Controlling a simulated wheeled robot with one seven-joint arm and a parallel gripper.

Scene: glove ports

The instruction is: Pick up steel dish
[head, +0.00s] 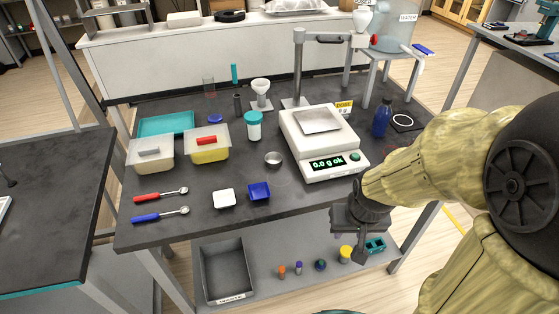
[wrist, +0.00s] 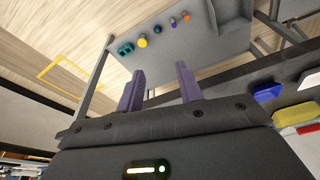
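The steel dish (head: 273,158) is a small round metal cup. It stands on the dark table top in the head view, left of the white scale and above the blue square dish. I do not see it in the wrist view. My gripper (head: 350,252) hangs off the table's front edge, to the right of and nearer than the dish, well apart from it. In the wrist view my gripper (wrist: 160,88) shows two separated fingers with nothing between them.
The white scale (head: 325,160) reads 0.0 g, with a square metal pan (head: 317,120) on top. A blue dish (head: 259,192) and white dish (head: 224,198) sit in front of the steel dish. A white jar (head: 254,128) stands behind it. A lower shelf (head: 330,268) holds small items.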

